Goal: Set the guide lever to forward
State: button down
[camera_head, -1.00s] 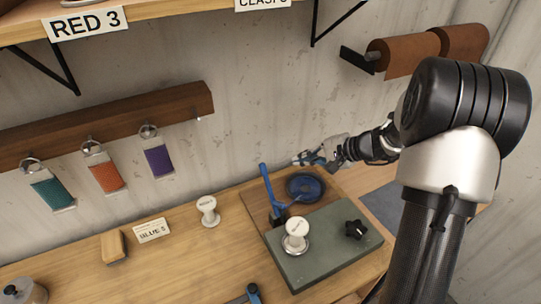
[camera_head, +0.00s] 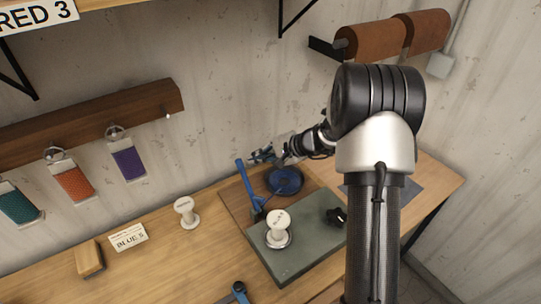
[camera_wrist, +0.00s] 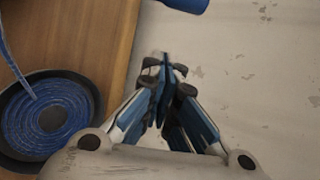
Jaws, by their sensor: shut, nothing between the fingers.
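The guide lever (camera_head: 246,184) is a blue upright lever at the back left of the grey-green machine plate (camera_head: 296,257), tilted a little to the left at its top. A blue rounded end, perhaps the lever's top, shows at the top edge of the wrist view (camera_wrist: 188,4). My gripper (camera_head: 259,155) is near the lever's upper part, on its right side; I cannot tell whether they touch. In the wrist view my gripper (camera_wrist: 165,65) has its fingers together with nothing between them.
A blue coil in a dark dish (camera_head: 285,181) lies below my gripper. A white-topped stamp (camera_head: 279,222) and a black knob (camera_head: 336,216) are on the plate. Another white stamp (camera_head: 186,210), a BLUE 5 card (camera_head: 129,238) and a wooden block (camera_head: 89,259) stand left. The wall is close behind.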

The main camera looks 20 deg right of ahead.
jog(key=shift+s+a+r, duration=0.35)
jog(key=shift+s+a, duration=0.25)
jog(key=shift+a, duration=0.1)
jog(key=shift+s+a+r, duration=0.35)
jog(key=shift+s+a, duration=0.2)
jog(key=shift+a, duration=0.1)
jog(key=shift+s+r, duration=0.1)
jog(key=shift+r, duration=0.05)
jog(key=shift+s+r+b, duration=0.2)
jog(key=shift+s+b, duration=0.1)
jog(key=shift+b, duration=0.1)
jog(key=shift+s+d+r, duration=0.1)
jog(key=shift+s, duration=0.05)
jog(key=s+d+r+b, duration=0.1)
jog(key=s+r+b, duration=0.1)
jog(key=s+b, duration=0.2)
jog(key=s, duration=0.3)
jog(key=shift+d+r, duration=0.2)
jog(key=shift+r, duration=0.2)
